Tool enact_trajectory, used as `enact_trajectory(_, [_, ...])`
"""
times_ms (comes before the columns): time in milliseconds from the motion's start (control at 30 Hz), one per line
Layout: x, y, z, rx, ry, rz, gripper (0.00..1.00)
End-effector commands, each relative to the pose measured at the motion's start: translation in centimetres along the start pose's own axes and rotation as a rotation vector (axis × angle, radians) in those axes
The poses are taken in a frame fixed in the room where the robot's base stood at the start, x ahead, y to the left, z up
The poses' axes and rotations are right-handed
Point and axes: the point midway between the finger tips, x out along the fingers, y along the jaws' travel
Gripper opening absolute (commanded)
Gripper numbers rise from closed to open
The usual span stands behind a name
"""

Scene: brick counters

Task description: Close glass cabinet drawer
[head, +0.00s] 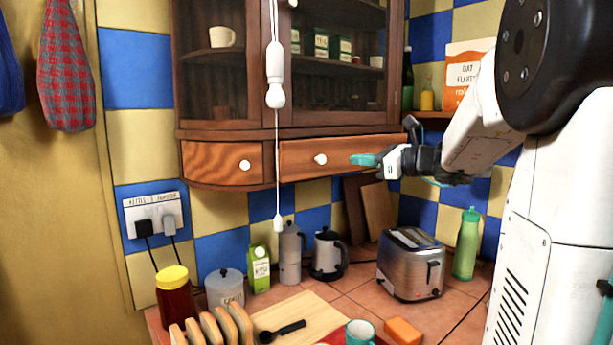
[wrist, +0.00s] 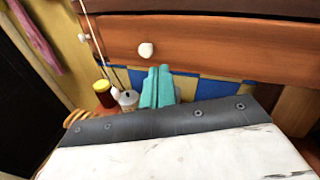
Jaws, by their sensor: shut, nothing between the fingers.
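The glass cabinet (head: 277,119) hangs on the wall, with glass doors above and two wooden drawers below. The left drawer (head: 212,165) has a curved front and a white knob. The right drawer (head: 300,160) has a white knob (head: 320,159); I cannot tell how far it stands out. My gripper (head: 362,159) is shut and empty, its teal fingers to the right of that knob, in front of the right drawer. In the wrist view the shut fingers (wrist: 157,88) are below and slightly right of the knob (wrist: 146,50). Whether they touch the drawer front is unclear.
A white pull cord (head: 275,90) hangs in front of the cabinet between the drawers. Space directly under the drawers is free.

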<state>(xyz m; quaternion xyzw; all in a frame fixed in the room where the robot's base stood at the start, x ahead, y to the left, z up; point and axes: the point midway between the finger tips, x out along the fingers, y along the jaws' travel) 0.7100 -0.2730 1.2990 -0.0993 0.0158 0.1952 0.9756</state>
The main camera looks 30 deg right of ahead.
Motion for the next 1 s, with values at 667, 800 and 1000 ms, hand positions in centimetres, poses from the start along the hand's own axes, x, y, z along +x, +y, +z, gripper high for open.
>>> enact_trajectory(667, [0.4, 13.2, 6.0, -1.205, 0.663, 0.388, 0.00])
enact_trajectory(800, [1.4, 13.0, 5.1, -1.213, 0.664, 0.388, 0.00])
enact_trajectory(1000, [4.4, 12.7, 2.4, -1.210, 0.664, 0.390, 0.00])
